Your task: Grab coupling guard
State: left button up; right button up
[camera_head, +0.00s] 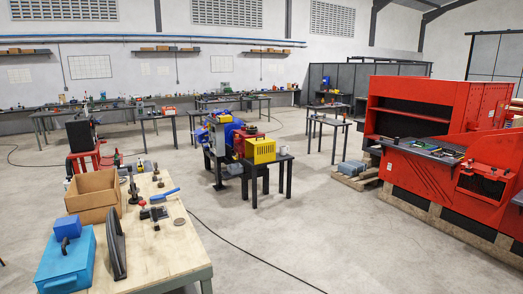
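A yellow box-shaped cover with dark slots (260,151) sits at the front right of a blue and red machine (224,134) on dark stands in the middle of the room. It looks like the coupling guard, but I cannot be sure from this distance. Its back side is hidden. Neither of my grippers shows in the head view.
A wooden-topped workbench (178,245) stands at the near left with a cardboard box (92,192), a blue case (66,262), a dark curved part (116,243) and small tools. A large red machine (440,150) stands at the right. Open floor with a cable lies between.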

aim_at(263, 148)
jog(key=z, duration=0.5)
jog(key=i, duration=4.65)
jog(key=u, duration=0.8)
jog(key=i, duration=4.35)
jog(key=z, duration=0.7)
